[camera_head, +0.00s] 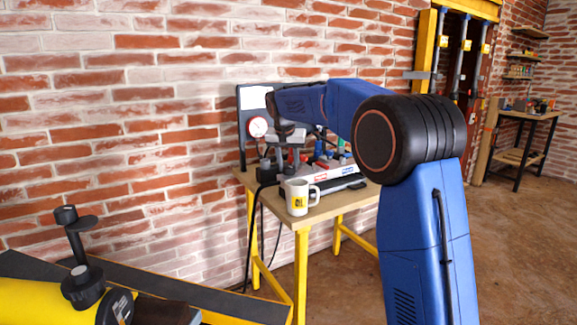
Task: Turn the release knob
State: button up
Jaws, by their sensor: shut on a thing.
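My blue arm reaches across to the small wooden-topped table (325,208) against the brick wall. My gripper (291,141) points down over the hand pump unit (266,172) at the left of the tabletop. The gripper is small and partly dark in this view, and its fingers are shut at the top of the pump. The release knob is hidden at the fingers, so its turn angle does not show. A round white dial gauge (257,127) with a red mark is just left of the gripper.
A white mug (297,197) stands at the table's front edge, close below the gripper. A dark keyboard-like object (336,186) and coloured items lie to its right. A black cable hangs at the left. A yellow machine (35,303) is at lower left.

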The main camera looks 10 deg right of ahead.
jog(key=n, duration=0.2)
jog(key=n+y, duration=0.1)
jog(key=n, duration=0.1)
jog(key=shift+d+n+t+y, duration=0.2)
jog(key=shift+n+t+y, duration=0.1)
jog(key=n+y, duration=0.1)
jog(key=n, duration=0.3)
jog(key=shift+d+y, duration=0.15)
jog(key=shift+y, duration=0.25)
jog(key=n, duration=0.2)
jog(key=n+g+y, duration=0.1)
jog(key=n, duration=0.2)
jog(key=shift+w+d+y, duration=0.1)
jog(key=shift+y, duration=0.2)
jog(key=shift+n+g+y, duration=0.4)
jog(key=shift+n+g, duration=0.3)
jog(key=shift+n, duration=1.2)
jog(key=o, duration=1)
jog(key=shift+o, duration=0.2)
